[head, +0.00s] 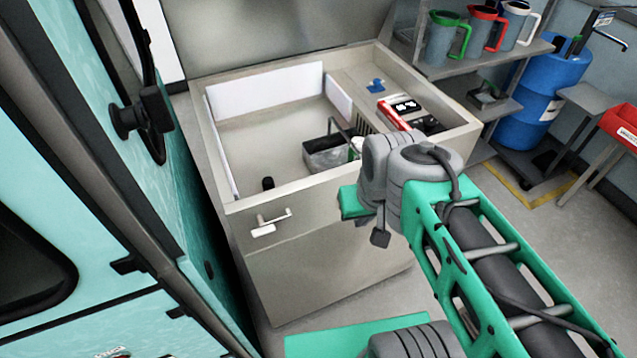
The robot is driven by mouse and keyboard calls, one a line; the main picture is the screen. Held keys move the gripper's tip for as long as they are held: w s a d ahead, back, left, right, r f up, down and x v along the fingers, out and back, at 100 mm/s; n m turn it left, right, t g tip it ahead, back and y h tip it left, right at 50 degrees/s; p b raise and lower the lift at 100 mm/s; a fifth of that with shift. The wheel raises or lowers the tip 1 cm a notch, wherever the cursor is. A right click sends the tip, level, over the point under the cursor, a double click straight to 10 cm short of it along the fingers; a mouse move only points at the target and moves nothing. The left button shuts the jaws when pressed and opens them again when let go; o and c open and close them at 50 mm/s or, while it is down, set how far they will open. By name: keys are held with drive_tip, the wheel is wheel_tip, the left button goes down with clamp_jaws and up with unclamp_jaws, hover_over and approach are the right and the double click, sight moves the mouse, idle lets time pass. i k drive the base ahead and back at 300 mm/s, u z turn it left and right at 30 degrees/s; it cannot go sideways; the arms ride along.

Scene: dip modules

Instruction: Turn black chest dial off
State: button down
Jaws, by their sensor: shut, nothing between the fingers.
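The beige chest (330,240) stands ahead with its top open. A small black knob-like piece (268,183) sits at the inner front left of its basin; I cannot tell if this is the dial or how it is set. A metal lever handle (270,222) is on the chest's front face. My arm reaches in from the lower right, and its grey wrist joints cover part of the chest's front right edge. The fingers of my gripper do not show; they are out of sight behind or below the wrist.
A clear bin (325,155) and a red-and-black device (402,112) are in the chest. A teal machine wall (130,190) stands close on the left. Shelves with jugs (445,38) and a blue drum (545,90) are at the back right. Floor shows at the right.

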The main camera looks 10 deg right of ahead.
sight(429, 123)
drive_tip(key=z, duration=1.25)
drive_tip(key=i, duration=0.5)
drive_tip(key=u, duration=2.65)
